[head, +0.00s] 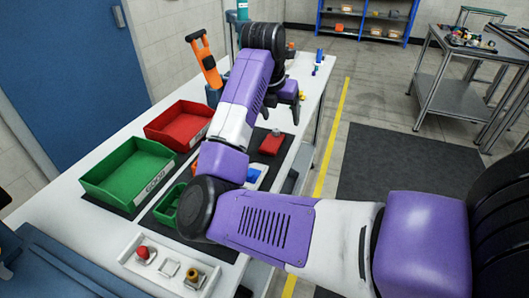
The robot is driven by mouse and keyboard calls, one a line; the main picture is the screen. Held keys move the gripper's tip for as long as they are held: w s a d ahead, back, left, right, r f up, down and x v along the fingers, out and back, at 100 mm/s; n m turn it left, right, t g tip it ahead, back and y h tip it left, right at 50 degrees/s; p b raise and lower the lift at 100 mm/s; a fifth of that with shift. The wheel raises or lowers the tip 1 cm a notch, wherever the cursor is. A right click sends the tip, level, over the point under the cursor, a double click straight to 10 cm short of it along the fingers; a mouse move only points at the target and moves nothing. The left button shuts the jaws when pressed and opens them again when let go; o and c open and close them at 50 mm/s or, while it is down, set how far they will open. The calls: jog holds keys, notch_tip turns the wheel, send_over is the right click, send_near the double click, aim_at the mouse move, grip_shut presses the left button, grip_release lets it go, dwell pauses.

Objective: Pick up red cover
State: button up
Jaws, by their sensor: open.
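A red block-like piece, which looks like the red cover (271,144), lies on the dark mat near the right edge of the white table. It sits just right of my arm. My gripper (284,101) hangs over the table beyond the red cover, apart from it, with its fingers pointing down. It is open and appears empty, though the arm and wrist partly hide the fingers.
A green bin (126,176) and a red bin (180,126) stand at the table's left. A white fixture (168,270) holding small red and yellow parts is at the front. An orange tool (205,62) stands at the back left. My arm hides the table's middle.

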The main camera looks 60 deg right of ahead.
aim_at(272, 141)
jog(key=shift+w+a+f+t+y, duration=0.15)
jog(key=shift+w+a, duration=0.1)
jog(key=shift+a, duration=0.15)
jog(key=shift+w+a+f+t+y, duration=0.15)
jog(key=shift+w+a+y, duration=0.1)
jog(key=shift+a, duration=0.2)
jog(key=shift+w+a+f+y, duration=0.15)
jog(key=shift+w+a, duration=0.1)
jog(key=shift+a, duration=0.15)
jog(key=shift+a+f+n, duration=0.15)
jog(key=shift+f+n, duration=0.05)
jog(key=shift+n, duration=0.1)
jog(key=shift+x, duration=1.15)
jog(key=shift+w+p+x, duration=0.1)
jog(key=shift+p+x, duration=0.15)
jog(key=shift+x, duration=1.05)
jog(key=shift+w+p+x, duration=0.15)
jog(key=shift+p+x, duration=0.05)
jog(key=shift+x, duration=1.15)
jog(key=shift+a, duration=0.1)
jog(key=c, duration=1.5)
jog(key=shift+o, duration=0.2)
jog(key=shift+r, duration=0.15)
